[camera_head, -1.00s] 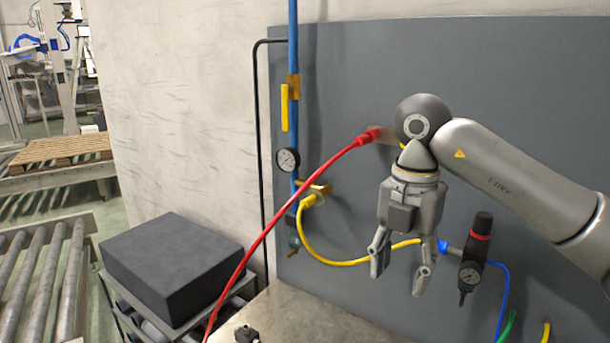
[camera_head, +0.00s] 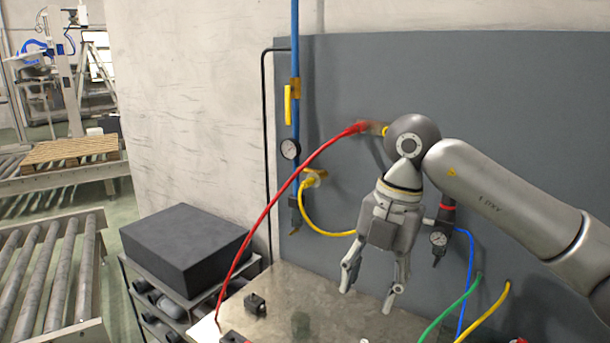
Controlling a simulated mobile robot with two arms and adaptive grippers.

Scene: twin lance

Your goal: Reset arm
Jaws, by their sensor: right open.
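My right gripper (camera_head: 368,290) hangs from the arm that comes in from the right. Its two fingers point down, are spread apart and hold nothing. It is in front of the grey wall panel (camera_head: 480,95), above the metal table top (camera_head: 285,285). The arm hides part of the panel, part of the yellow hose and part of the pressure regulator (camera_head: 440,235). My left gripper is not in view.
A red hose (camera_head: 270,205) runs from the panel down to the table. Green (camera_head: 450,308) and blue hoses rise at right. A small black block (camera_head: 255,304) lies on the table. A dark box (camera_head: 185,245) sits on a shelf at left.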

